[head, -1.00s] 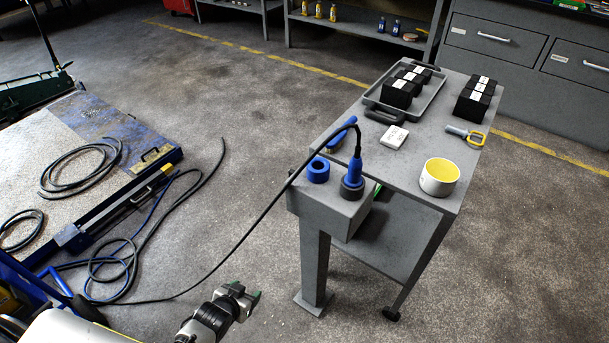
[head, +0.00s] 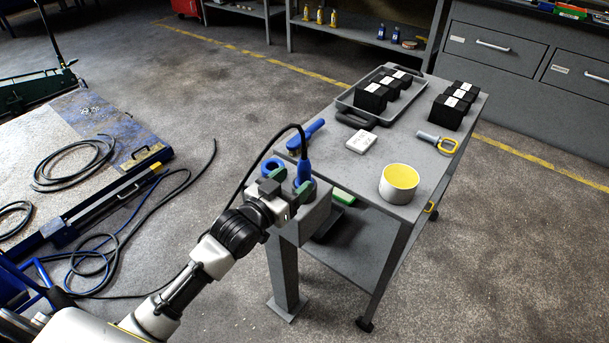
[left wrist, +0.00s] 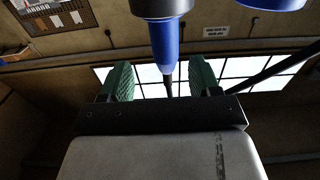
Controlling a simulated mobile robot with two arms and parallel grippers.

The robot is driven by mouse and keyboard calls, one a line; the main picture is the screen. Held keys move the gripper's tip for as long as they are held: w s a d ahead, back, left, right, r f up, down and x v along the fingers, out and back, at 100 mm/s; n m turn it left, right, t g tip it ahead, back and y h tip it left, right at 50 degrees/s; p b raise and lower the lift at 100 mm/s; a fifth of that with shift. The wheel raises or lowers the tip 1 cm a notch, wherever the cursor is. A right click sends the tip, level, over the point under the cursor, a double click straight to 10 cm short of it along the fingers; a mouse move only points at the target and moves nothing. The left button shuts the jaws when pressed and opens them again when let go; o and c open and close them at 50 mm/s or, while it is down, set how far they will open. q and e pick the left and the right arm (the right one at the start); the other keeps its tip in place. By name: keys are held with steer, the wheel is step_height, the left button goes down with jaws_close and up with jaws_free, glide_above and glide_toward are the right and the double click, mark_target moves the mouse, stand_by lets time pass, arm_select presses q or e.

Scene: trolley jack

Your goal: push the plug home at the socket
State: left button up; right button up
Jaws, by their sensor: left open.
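The blue plug (head: 303,172) stands upright at the socket on the grey box at the trolley's near left corner. Its black cable arches from the top and runs down left to the floor. In the left wrist view the plug (left wrist: 164,45) meets the dark socket collar (left wrist: 160,8). The open green fingers (left wrist: 161,82) lie either side of the plug's line, apart from it. How deep the plug sits cannot be told. My right gripper is out of view.
A second blue socket ring (head: 272,166) is left of the plug. On the trolley top (head: 415,195) are a blue-handled tool (head: 306,134), a white box (head: 361,142), a yellow-lined cup (head: 399,183), a tray (head: 346,104) and black blocks. Cables lie on the floor at left.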

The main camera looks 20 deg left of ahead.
mark_target(299, 171)
arm_select(q)
steer(key=shift+w+r, duration=0.15)
steer(key=shift+w, duration=0.3)
steer(key=x, duration=0.3)
steer(key=shift+w+a+p, duration=0.1)
steer(key=shift+w+p, duration=0.2)
steer(key=shift+w, duration=0.4)
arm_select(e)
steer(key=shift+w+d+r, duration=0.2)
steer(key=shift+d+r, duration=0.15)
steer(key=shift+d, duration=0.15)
arm_select(q)
steer(key=shift+s, duration=0.1)
steer(key=shift+c, duration=0.2)
steer(key=c, duration=1)
